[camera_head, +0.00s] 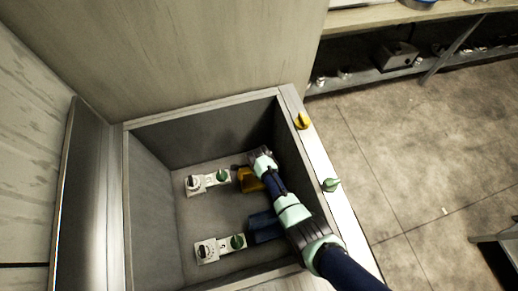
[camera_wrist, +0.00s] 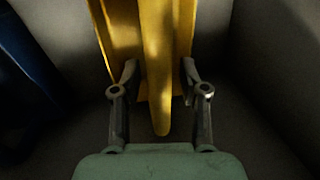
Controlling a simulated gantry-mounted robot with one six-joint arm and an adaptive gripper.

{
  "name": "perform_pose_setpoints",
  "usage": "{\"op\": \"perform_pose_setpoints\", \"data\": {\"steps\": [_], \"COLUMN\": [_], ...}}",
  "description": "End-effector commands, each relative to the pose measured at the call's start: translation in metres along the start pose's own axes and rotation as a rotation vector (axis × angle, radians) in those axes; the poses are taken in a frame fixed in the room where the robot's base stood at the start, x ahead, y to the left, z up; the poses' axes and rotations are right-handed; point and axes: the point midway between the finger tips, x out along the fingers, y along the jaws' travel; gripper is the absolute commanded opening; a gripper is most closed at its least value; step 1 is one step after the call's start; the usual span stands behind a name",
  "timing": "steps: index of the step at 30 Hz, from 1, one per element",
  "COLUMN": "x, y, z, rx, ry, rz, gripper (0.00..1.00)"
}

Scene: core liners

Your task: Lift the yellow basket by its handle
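The yellow basket (camera_head: 250,181) sits inside the grey bin, towards its right wall, partly hidden by my arm. In the wrist view its long yellow handle (camera_wrist: 158,90) runs down the middle of the picture, with yellow walls on both sides behind it. My gripper (camera_wrist: 160,75) is open, with one finger on each side of the handle. A gap shows between each finger and the handle.
A blue basket (camera_head: 265,228) stands nearer in the bin, and its side shows at left in the wrist view (camera_wrist: 25,80). Two white plates with green and dark knobs (camera_head: 207,182) (camera_head: 219,248) lie left of the baskets. Grey bin walls (camera_head: 152,200) enclose everything.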

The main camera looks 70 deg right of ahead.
Motion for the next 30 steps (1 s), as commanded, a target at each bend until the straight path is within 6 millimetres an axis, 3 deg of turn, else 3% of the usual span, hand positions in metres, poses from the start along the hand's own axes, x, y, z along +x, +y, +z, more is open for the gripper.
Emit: {"op": "perform_pose_setpoints", "data": {"steps": [1, 6, 7, 23, 30], "x": [0.000, 0.000, 0.000, -0.002, -0.030], "y": [0.000, 0.000, 0.000, -0.001, -0.006], "z": [0.000, 0.000, 0.000, 0.001, 0.004], "rx": [0.000, 0.000, 0.000, 0.000, 0.000], "ry": [0.000, 0.000, 0.000, 0.000, -0.001], "rz": [0.000, 0.000, 0.000, -0.001, -0.004], "gripper": [0.30, 0.02, 0.00, 0.00, 0.00]}}
